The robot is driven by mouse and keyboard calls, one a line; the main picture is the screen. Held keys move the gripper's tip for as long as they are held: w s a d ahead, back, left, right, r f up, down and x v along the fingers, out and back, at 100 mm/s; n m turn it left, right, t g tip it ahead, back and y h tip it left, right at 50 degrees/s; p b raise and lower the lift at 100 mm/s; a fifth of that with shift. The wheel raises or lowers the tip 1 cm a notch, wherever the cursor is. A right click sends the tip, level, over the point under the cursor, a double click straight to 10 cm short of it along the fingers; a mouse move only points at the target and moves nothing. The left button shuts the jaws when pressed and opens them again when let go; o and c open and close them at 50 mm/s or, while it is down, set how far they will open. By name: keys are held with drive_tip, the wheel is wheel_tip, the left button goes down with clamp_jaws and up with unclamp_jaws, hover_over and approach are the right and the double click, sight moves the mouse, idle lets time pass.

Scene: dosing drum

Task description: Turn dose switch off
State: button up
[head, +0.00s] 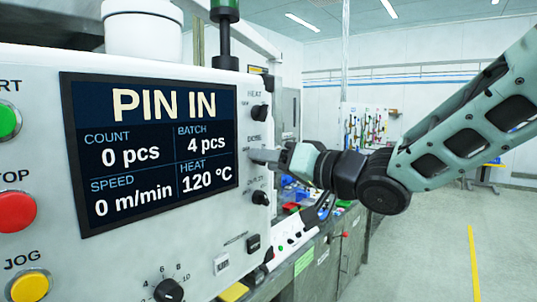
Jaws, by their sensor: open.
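The dose switch sits under the small DOSE label on the right part of the white control panel (258,225), to the right of the screen. The switch itself is mostly hidden by my gripper (257,156), so its position cannot be read. My gripper comes in from the right with its fingertips at the switch, close to the panel. It is open. I cannot tell whether the fingers touch the switch or stand around it.
A black heat switch (260,112) is just above and another black switch (260,197) just below. The screen (150,150) reads PIN IN, 0 pcs, 120 °C. Green (8,120), red (14,211) and yellow (28,287) buttons line the left. Open floor lies at right.

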drive_tip(key=shift+w+a, duration=0.25)
drive_tip(key=shift+a, duration=0.1)
drive_tip(key=shift+c, duration=0.3)
drive_tip(key=c, duration=0.9)
drive_tip(key=shift+f, duration=0.15)
drive_tip(key=shift+w+d+n+b, duration=0.15)
drive_tip(key=shift+n+b, duration=2.45)
drive_tip(key=shift+n, duration=0.35)
drive_tip(key=shift+w+d+n+b, duration=0.1)
drive_tip(key=shift+n+b, duration=2.45)
drive_tip(key=shift+n, duration=0.4)
